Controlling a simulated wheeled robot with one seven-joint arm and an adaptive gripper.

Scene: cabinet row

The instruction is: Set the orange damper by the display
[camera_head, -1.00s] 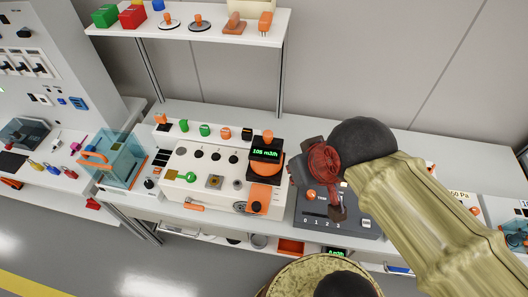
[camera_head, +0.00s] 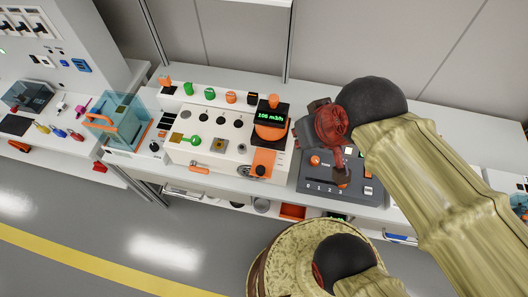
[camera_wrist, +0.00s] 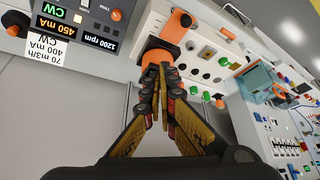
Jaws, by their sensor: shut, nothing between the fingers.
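The display (camera_head: 270,118) is a small black screen reading about 106 m3/h, on an orange body at the right end of the white panel. An orange plate (camera_head: 263,163), which looks like the damper, lies in front of it on the same panel, with a dark round knob by its lower edge. My gripper (camera_head: 341,174) is to the right of both, above a dark grey box. In the wrist view my gripper (camera_wrist: 163,72) is shut and empty. The orange plate (camera_wrist: 174,28) shows there beyond the fingertips, which partly cover orange parts of the panel's end.
The white panel (camera_head: 190,150) carries several small green, orange and black knobs. A clear blue box (camera_head: 118,120) with an orange handle stands to its left. The dark grey box (camera_head: 318,182) with a scale is under my arm. Floor in front is clear.

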